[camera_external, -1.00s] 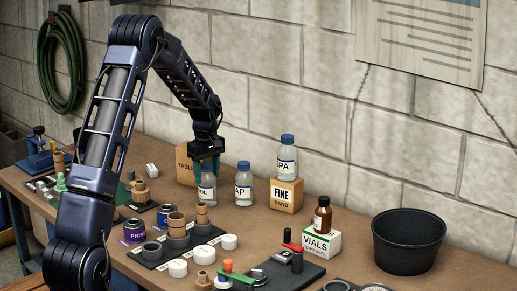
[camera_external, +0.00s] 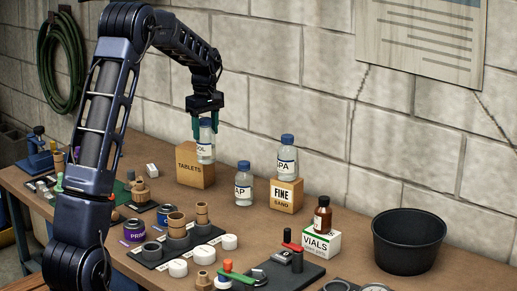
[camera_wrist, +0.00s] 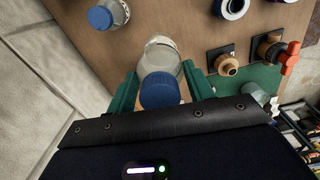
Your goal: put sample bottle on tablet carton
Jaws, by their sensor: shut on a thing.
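The sample bottle (camera_external: 206,147), clear with a white label and blue cap, is upright in my gripper (camera_external: 206,126), whose green fingers are shut on it near the cap. The brown tablet carton (camera_external: 193,177), marked TABLETS, stands on the bench near the wall. The bottle's base overlaps the right part of the carton's top in the external view; I cannot tell whether it touches. In the wrist view the bottle's blue cap (camera_wrist: 160,90) sits between the fingers. I cannot make out the carton there.
A similar bottle labelled AP (camera_external: 243,187) stands right of the carton. Another bottle (camera_external: 286,158) stands on the FINE SAND carton (camera_external: 286,196). A brown bottle (camera_external: 322,215) stands on the VIALS box (camera_external: 320,243). A black bucket (camera_external: 408,248) is at right. Cans and fittings crowd the front.

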